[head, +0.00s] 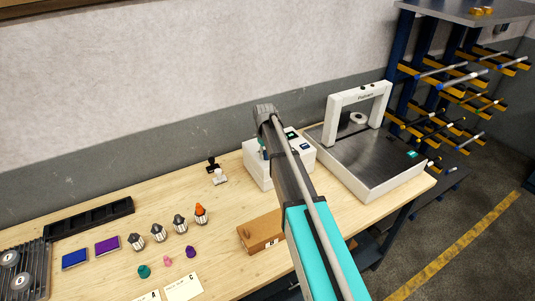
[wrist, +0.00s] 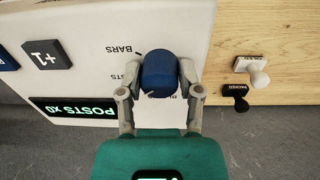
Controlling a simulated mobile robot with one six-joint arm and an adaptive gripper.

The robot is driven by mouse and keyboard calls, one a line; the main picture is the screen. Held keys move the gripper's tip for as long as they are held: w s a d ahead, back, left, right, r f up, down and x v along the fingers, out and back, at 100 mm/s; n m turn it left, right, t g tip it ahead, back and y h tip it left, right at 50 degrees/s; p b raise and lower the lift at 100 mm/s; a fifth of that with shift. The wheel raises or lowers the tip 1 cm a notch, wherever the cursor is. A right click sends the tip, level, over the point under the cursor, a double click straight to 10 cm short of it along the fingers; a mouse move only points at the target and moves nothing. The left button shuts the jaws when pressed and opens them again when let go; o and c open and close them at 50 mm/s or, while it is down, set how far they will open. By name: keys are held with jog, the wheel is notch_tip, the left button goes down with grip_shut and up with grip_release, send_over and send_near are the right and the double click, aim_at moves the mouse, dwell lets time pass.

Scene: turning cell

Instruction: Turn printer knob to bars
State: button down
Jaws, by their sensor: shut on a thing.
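The printer is a white box (head: 258,172) on the bench in the head view, partly hidden behind my arm. In the wrist view its white panel (wrist: 95,80) fills the left and middle, appearing upside down. The blue knob (wrist: 160,68) stands on this panel, with labels around it; BARS is readable, others are partly covered. My gripper (wrist: 159,76) is shut on the knob, one finger on each side. The knob's pointer direction is not clear. A lit display (wrist: 73,110) reads POSTS x0. My fingers are hidden in the head view.
A dark +1 button (wrist: 46,55) and a blue button (wrist: 6,60) are on the panel. White (wrist: 254,70) and black (wrist: 236,96) stamps stand beside the printer.

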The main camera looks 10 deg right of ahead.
jog(key=m, duration=0.6)
jog(key=shift+w+m, duration=0.2)
jog(key=shift+m, duration=0.1)
jog(key=m, duration=0.6)
jog(key=shift+a, duration=0.1)
jog(key=shift+m, duration=0.3)
jog(key=shift+c, duration=1.3)
grip_release()
jog(key=shift+s+r, duration=0.1)
